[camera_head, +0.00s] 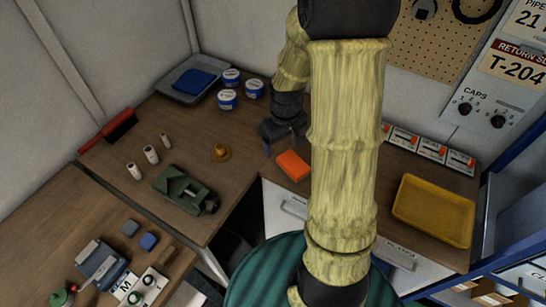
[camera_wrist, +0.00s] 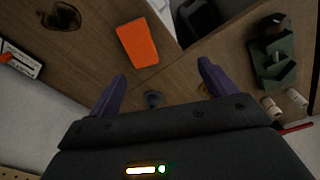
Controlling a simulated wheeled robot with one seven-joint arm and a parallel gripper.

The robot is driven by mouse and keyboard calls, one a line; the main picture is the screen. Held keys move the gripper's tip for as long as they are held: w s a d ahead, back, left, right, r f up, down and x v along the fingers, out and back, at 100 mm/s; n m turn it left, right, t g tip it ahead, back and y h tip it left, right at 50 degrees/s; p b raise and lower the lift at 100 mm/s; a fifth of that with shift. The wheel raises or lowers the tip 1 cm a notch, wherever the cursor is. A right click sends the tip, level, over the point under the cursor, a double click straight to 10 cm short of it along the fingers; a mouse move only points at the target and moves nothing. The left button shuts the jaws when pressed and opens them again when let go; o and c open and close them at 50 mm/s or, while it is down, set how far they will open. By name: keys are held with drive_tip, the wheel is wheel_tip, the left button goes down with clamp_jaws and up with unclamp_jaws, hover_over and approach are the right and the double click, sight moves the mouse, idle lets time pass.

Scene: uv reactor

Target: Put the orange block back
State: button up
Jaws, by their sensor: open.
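The orange block (camera_head: 293,165) lies flat on the brown worktop, close to its front edge near the inner corner. In the wrist view the orange block (camera_wrist: 137,45) lies beyond the fingertips, nearer the left finger. My gripper (camera_head: 282,147) is just behind the block in the head view, pointing down. In the wrist view my gripper (camera_wrist: 162,74) has its two purple fingers wide apart with nothing held between them. The block appears clear of both fingers. A yellow tray (camera_head: 433,211) sits empty on the right part of the worktop.
A brass knob-like piece (camera_head: 221,153) and a green vise (camera_head: 182,189) stand left of the block. Blue-lidded tubs (camera_head: 228,98), a grey tray with a blue cloth (camera_head: 188,85) and a red brush (camera_head: 110,130) are farther back.

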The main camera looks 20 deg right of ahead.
drive_tip(key=s+a+r+m+t, duration=0.1)
drive_tip(key=s+a+r+m, duration=0.1)
drive_tip(key=s+a+r, duration=0.4)
drive_tip(key=s+a, duration=0.2)
drive_tip(key=s, duration=0.1)
drive_tip(key=shift+t, duration=0.4)
drive_tip(key=shift+s, duration=0.1)
drive_tip(key=shift+c, duration=0.2)
